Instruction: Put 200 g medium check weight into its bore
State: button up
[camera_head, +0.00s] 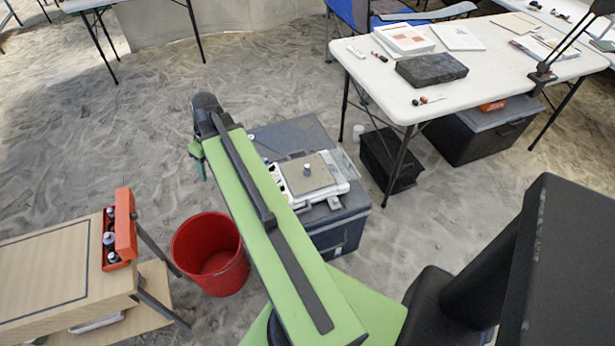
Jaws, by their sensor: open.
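A small grey weight (307,169) stands upright on the brown plate (318,182) of a white balance, on top of a dark grey case. I cannot read its marking. An orange holder (126,232) sits on the right edge of the wooden table at left. Several dark and silver weights stand in it; an empty bore cannot be made out. My green arm crosses the middle of the picture. My gripper (197,160) hangs at its far end, left of the case and apart from the weight. It is open, mostly hidden by the arm, with nothing seen in it.
A red bucket (183,250) stands on the sand between the wooden table (40,265) and the dark case (345,224). A white table (480,75) with papers and a black box (431,69) is at the upper right. Open sand lies at the upper left.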

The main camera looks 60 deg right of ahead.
jog(key=s+d+f+t+b, duration=0.15)
jog(key=s+d, duration=0.25)
jog(key=d, duration=0.4)
jog(key=s+d+f+b, duration=0.2)
jog(key=s+d+f, duration=0.1)
jog(key=d, duration=0.5)
jog(key=t+h+b, duration=0.1)
jog(key=t+b, duration=0.1)
jog(key=b, duration=0.1)
send_near(308, 166)
jog(key=shift+g, duration=0.25)
jog(key=b+x, duration=0.5)
jog(key=b, duration=0.6)
jog(key=shift+w+a+f, duration=0.1)
jog(key=shift+w+a, duration=0.05)
jog(key=shift+w+f+b, duration=0.15)
jog(key=shift+b, duration=0.2)
jog(key=b+x, duration=0.4)
jog(key=x, duration=0.1)
jog(key=shift+b, duration=0.35)
jog(key=shift+w, duration=0.1)
jog(key=shift+c, duration=0.3)
grip_shut()
